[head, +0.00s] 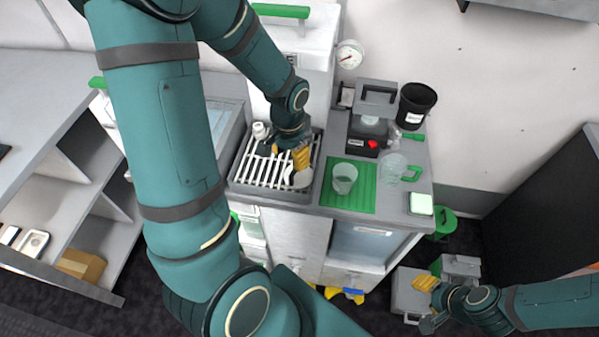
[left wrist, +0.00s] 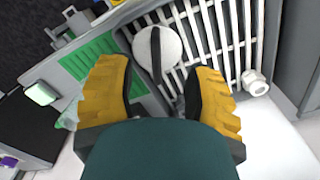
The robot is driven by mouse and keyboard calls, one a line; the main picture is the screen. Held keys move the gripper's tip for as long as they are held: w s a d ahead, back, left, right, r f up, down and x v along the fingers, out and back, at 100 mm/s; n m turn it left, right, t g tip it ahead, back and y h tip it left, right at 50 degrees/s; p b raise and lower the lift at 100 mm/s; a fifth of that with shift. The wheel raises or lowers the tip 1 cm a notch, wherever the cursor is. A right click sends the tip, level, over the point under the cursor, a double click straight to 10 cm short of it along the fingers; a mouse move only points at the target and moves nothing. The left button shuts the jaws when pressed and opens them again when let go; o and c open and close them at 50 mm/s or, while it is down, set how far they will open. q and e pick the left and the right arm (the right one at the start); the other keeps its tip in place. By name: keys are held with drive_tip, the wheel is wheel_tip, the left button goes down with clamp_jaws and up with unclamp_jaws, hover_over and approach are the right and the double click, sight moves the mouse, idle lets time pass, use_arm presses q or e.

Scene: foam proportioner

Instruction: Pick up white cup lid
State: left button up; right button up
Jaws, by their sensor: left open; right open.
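The white cup lid is a round pale disc (left wrist: 158,48) with a dark strip across it, on the slatted rack in the left wrist view. In the head view it shows partly (head: 301,178) beside my left gripper's yellow finger. My left gripper (head: 287,156) is open over the rack. In the left wrist view its two yellow fingers (left wrist: 163,92) stand apart, with the disc just beyond them and between their lines; contact cannot be told. My right gripper (head: 430,303) is open and empty at the lower right, away from the counter.
The slatted rack (head: 262,172) adjoins a green mat (head: 340,200) with a clear cup (head: 345,178). A clear jug (head: 393,168), a black cup (head: 415,105) and a machine with a red button (head: 373,144) stand to the right. A small white object (left wrist: 255,83) is on the rack's edge.

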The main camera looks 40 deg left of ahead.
sight(291, 174)
use_arm(q)
wheel_tip(291, 174, down, 4)
drive_tip(key=shift+f, duration=0.1)
drive_tip(key=shift+s+d+f+b, duration=0.15)
drive_tip(key=shift+f+b, duration=0.15)
drive_tip(key=shift+f, duration=0.95)
drive_tip(key=shift+s+d+f+b, duration=0.15)
drive_tip(key=shift+f+b, duration=0.15)
drive_tip(key=shift+f, duration=0.95)
clamp_jaws()
